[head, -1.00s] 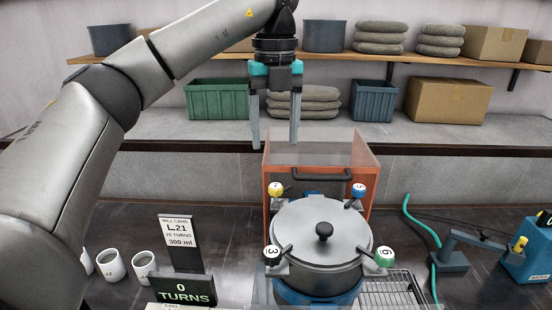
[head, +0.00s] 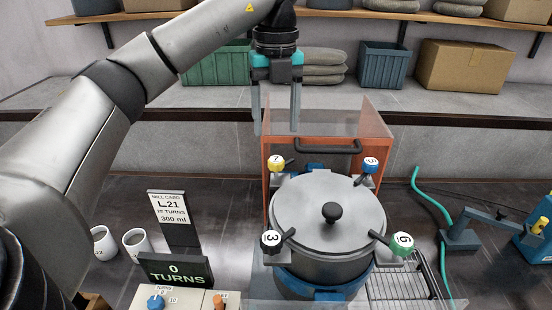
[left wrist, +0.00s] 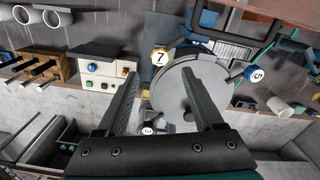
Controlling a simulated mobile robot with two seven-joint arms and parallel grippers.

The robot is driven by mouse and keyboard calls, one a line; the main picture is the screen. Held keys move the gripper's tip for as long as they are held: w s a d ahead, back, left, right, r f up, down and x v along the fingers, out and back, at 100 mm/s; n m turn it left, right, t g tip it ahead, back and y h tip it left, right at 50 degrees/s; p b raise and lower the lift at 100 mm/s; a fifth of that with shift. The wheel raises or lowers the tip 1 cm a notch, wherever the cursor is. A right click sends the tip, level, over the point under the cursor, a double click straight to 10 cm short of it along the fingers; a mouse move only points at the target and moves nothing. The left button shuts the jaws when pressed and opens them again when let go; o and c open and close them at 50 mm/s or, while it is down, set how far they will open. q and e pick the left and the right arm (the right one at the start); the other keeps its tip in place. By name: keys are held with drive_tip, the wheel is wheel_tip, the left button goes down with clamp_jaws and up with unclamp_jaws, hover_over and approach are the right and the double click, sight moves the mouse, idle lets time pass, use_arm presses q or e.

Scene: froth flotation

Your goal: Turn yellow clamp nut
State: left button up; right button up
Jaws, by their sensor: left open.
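The yellow clamp nut (head: 276,164), marked 7, sits at the back left of the grey lidded pot (head: 318,205). It also shows in the left wrist view (left wrist: 160,58), beyond my fingers. Other clamp nuts ring the lid: a blue one (head: 370,165), a black one (head: 271,242) marked 3 and a green one (head: 402,243) marked 6. My left gripper (head: 275,130) is open and empty, pointing down, above and behind the yellow nut and apart from it. My right gripper is not in view.
An orange-framed clear guard (head: 345,118) stands behind the pot. A counter display (head: 175,270) reads 0 TURNS, beside a card stand (head: 172,215) and white cups (head: 137,243) at left. A wire rack (head: 395,285) and green hose (head: 428,205) are at right.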

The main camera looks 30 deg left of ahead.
sight(276, 159)
use_arm(q)
wheel_tip(276, 159, down, 8)
drive_tip(key=shift+r+p, duration=0.1)
drive_tip(key=shift+p, duration=0.3)
clamp_jaws()
idle(0.4)
